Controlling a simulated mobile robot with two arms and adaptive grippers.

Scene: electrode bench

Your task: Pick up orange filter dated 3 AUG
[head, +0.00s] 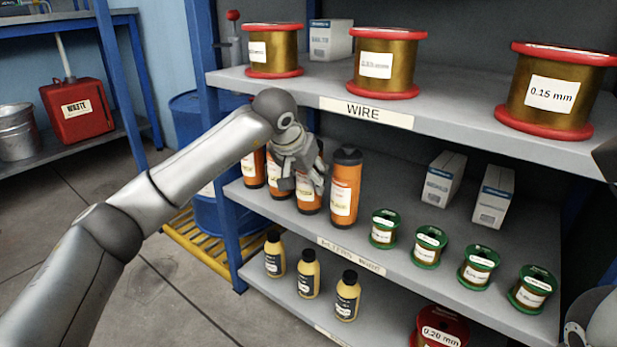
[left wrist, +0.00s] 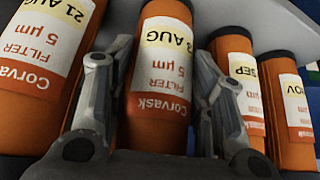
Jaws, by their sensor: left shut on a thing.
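Several orange filters stand in a row on the middle shelf. The filter with the yellow date band reading 3 AUG (left wrist: 160,75) is in the middle of the left wrist view, its label upside down. In the head view it is the third from the left (head: 309,203), partly hidden by my gripper. My left gripper (head: 300,183) has one finger on each side of this filter and is shut on it; both fingers also show in the left wrist view (left wrist: 165,85). The filter stands upright, apparently still on the shelf.
The 21 AUG filter (left wrist: 45,50) stands close on one side, a SEP filter (left wrist: 238,85) on the other, and a NOV filter (left wrist: 291,105) beyond. The WIRE shelf (head: 290,93) is just above. Green spools (head: 384,228) stand to the right.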

